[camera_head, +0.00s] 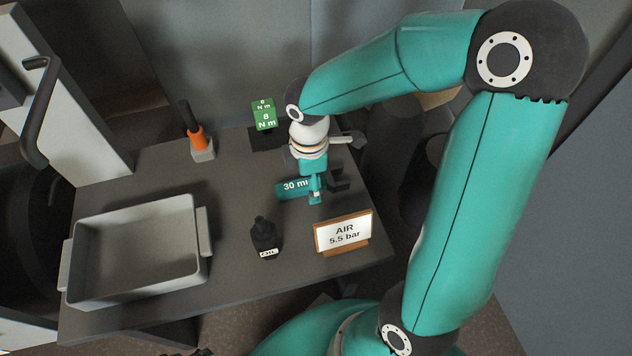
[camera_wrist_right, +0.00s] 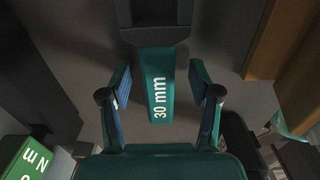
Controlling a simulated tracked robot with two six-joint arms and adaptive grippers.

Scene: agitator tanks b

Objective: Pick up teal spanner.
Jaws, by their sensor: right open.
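The teal spanner (camera_head: 286,191) marked "30 mm" lies on the dark grey bench under my right gripper, with a dark jaw end to its right. In the right wrist view its teal handle (camera_wrist_right: 156,90) runs up the middle, with the dark jaw end at the top edge. My right gripper (camera_head: 316,194) points down over it and hides part of it. In the wrist view the right gripper (camera_wrist_right: 159,78) is open, one finger each side of the handle with a visible gap on both sides. My left gripper is not in view.
Behind are a green "8 N m" block (camera_head: 263,114) and an orange-black handled tool (camera_head: 194,130). A grey tray (camera_head: 136,276) sits at left. Bench between is clear.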

